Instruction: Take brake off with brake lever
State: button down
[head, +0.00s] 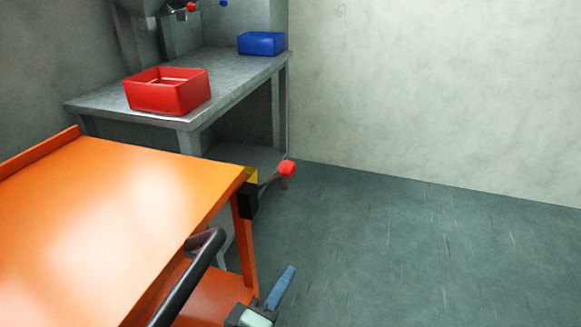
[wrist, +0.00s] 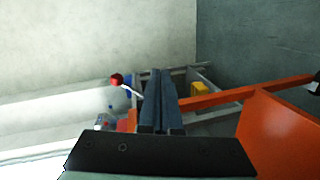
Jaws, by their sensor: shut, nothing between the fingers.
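The brake lever (head: 268,181) is a short grey rod with a red knob (head: 287,169). It sticks out to the right from a yellow and black mount (head: 249,190) at the corner of the orange cart (head: 95,205). My gripper (head: 288,271) is at the bottom of the head view, below and apart from the knob. In the wrist view its fingers (wrist: 160,72) are shut and empty. There the red knob (wrist: 117,79) shows left of the fingers and the yellow mount (wrist: 200,90) right of them. The fingers hide the middle of the lever.
The cart has a dark push handle (head: 190,275) close to my gripper. A grey metal table (head: 228,72) behind holds a red bin (head: 168,104) and a blue bin (head: 262,44). The floor (head: 420,250) right of the cart is clear up to the pale wall (head: 440,85).

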notch_tip(320, 180, up, 36)
jog(key=d+m+t+y+p, duration=0.1)
jog(key=m+t+y+p, duration=0.2)
jog(key=m, duration=0.7)
jog(key=shift+m+t+y, duration=0.4)
jog(key=shift+t+y, duration=0.6)
jog(key=shift+t, duration=1.3)
jog(key=s+r+t+y+p, duration=0.1)
jog(key=s+r+t, duration=0.2)
jog(key=s+r, duration=0.35)
jog(key=s+r+t+p, duration=0.15)
jog(key=s+r, duration=0.25)
jog(key=r, duration=0.5)
notch_tip(320, 180, up, 27)
jog(key=w+p, duration=0.1)
jog(key=p, duration=2.6)
jog(key=shift+m+t, duration=0.3)
jog(key=shift+t, duration=0.05)
